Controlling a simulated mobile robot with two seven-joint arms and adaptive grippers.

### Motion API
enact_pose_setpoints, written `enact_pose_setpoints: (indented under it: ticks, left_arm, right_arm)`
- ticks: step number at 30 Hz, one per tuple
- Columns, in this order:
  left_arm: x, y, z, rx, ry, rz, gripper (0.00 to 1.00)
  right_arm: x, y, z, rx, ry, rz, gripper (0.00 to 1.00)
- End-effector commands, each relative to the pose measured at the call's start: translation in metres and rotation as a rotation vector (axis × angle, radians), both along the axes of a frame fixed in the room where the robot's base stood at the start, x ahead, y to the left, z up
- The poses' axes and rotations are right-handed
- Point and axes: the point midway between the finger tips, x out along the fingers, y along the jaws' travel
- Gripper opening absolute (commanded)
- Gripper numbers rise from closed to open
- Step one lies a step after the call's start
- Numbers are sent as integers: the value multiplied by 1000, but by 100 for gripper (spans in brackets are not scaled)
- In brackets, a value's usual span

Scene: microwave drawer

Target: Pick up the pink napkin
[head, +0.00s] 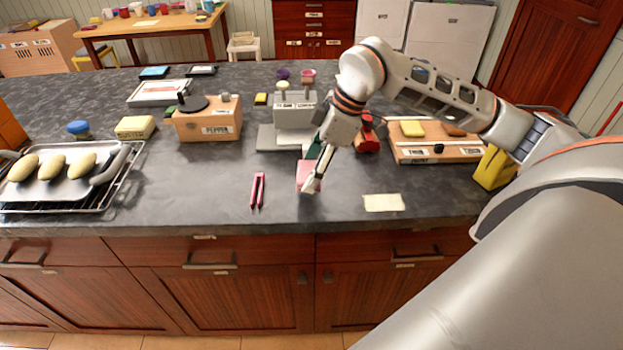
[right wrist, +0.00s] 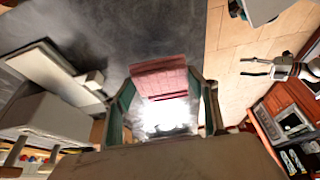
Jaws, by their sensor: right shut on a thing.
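The pink napkin (head: 304,172) is at the front part of the dark counter, beside the fingers of my right gripper (head: 311,178), which partly hide it. In the right wrist view the napkin (right wrist: 163,78) shows as a folded, ribbed pink piece between the green-padded fingers of my right gripper (right wrist: 168,95). The right gripper is shut on it. A bright glare below the napkin hides part of the space between the fingers. I cannot tell whether the napkin touches the counter. My left gripper (right wrist: 256,67) shows only in the right wrist view, with its fingers apart and empty.
Red tongs (head: 257,189) lie left of the napkin, and a cream card (head: 384,202) lies to its right. A grey scale-like appliance (head: 294,110) stands behind. A tray (head: 60,185) with several rolls is at left, a wooden board (head: 435,148) at right.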

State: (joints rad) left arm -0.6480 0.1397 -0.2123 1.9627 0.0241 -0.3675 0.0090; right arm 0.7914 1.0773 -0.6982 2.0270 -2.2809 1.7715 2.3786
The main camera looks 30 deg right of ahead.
Motion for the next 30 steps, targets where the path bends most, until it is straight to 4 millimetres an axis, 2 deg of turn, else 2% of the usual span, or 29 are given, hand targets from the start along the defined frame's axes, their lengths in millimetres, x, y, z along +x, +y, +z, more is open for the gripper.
enact_pose_setpoints:
  ticks: [1,6,9,15,21,30]
  left_arm:
    - [0,0,-1,0,0,0,58]
    - [0,0,-2,0,1,0,58]
    - [0,0,-2,0,1,0,58]
    - [0,0,-1,0,1,0,58]
    - [0,0,0,1,2,0,58]
    - [0,0,0,1,2,0,58]
  right_arm:
    - [2,0,16,0,-9,0,40]
    - [2,0,67,0,-10,-1,40]
    - [2,0,94,1,-8,-1,40]
    - [1,0,133,0,-5,-1,40]
    - [0,0,153,0,-2,-1,40]
    - [0,0,158,0,0,0,40]
